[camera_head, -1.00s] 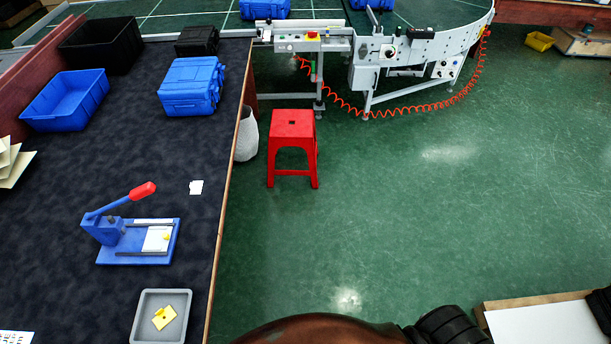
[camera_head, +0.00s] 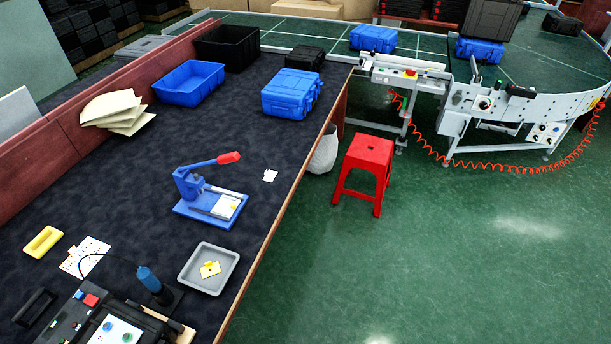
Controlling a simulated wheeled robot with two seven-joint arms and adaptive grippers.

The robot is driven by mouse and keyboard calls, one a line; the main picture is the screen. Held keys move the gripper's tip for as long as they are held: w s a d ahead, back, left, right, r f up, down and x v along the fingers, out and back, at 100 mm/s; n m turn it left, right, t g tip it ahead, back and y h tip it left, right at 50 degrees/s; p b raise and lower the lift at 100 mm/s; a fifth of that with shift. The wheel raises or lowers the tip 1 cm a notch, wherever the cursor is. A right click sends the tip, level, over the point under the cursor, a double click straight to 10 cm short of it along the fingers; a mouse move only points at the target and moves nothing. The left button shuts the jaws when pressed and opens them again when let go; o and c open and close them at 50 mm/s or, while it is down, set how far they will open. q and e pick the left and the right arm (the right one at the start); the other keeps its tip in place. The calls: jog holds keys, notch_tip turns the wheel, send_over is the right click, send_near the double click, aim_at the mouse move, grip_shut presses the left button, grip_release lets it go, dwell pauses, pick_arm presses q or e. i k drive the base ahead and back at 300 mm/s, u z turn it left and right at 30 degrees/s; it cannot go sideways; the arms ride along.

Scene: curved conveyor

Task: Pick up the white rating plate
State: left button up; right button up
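A small white plate (camera_head: 270,176) lies flat on the dark table top, near its right edge. It sits to the right of a blue hand press (camera_head: 207,207) with a red-tipped lever, apart from it. Neither of my grippers shows in the view now.
A grey tray (camera_head: 192,279) with a yellow piece is in front of the press. Blue cases (camera_head: 284,107), a blue bin (camera_head: 190,98) and a black bin (camera_head: 228,58) stand farther back. A red stool (camera_head: 365,166) stands beside the table; green floor lies right of it.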

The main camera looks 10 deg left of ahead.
aim_at(269, 176)
jog(key=z, duration=0.2)
jog(key=i, duration=1.55)
jog(key=u, duration=0.15)
